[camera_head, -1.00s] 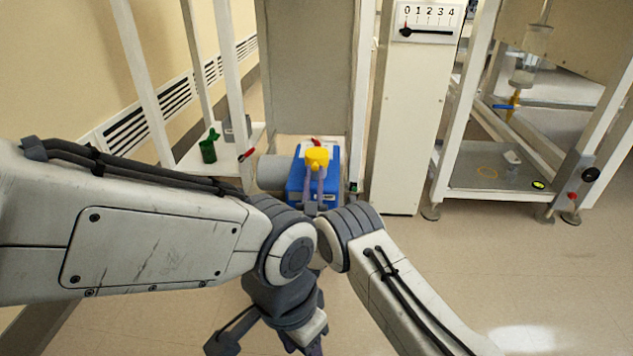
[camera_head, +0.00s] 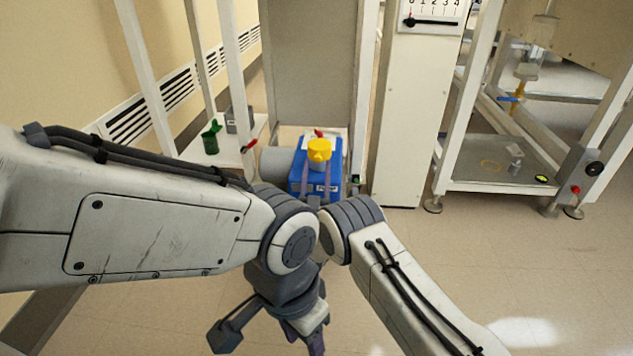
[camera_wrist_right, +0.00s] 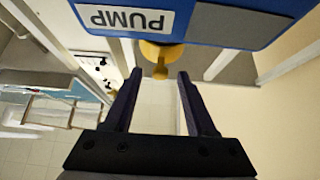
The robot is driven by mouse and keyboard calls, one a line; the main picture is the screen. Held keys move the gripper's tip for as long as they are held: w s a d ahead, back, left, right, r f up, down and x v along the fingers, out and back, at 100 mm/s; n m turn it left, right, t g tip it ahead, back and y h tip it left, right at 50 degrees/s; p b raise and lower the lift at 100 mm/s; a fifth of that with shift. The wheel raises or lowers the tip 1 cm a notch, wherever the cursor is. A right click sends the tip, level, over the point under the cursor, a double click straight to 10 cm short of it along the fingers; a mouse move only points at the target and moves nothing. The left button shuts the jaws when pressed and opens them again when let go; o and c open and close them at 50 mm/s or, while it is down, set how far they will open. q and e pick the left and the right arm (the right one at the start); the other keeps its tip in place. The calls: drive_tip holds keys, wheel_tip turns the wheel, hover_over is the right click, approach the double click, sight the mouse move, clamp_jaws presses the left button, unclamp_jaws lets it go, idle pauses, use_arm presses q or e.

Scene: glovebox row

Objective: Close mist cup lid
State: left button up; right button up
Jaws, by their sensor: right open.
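A green cup (camera_head: 209,142) stands upright on the low white shelf at left, and its green flap appears raised. A yellow round-topped part (camera_head: 319,150) sits at the blue pump box (camera_head: 326,182); it also shows in the right wrist view (camera_wrist_right: 160,56). I cannot tell for sure which of the two is the mist cup. My right gripper (camera_head: 319,184) is in front of the pump box. In its wrist view the open, empty fingers (camera_wrist_right: 160,74) point at the yellow part, which lies just beyond the tips. My left gripper (camera_head: 314,343) hangs low, cut off by the bottom edge.
The pump box stands in a white frame with a grey panel (camera_head: 312,70) behind it. A white cabinet with a numbered scale (camera_head: 430,14) stands to its right. Further right is a frame with a low tray (camera_head: 480,178). The floor at lower right is clear.

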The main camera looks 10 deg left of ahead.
drive_tip(key=p+v, duration=1)
drive_tip(key=shift+d, duration=0.1)
idle(0.4)
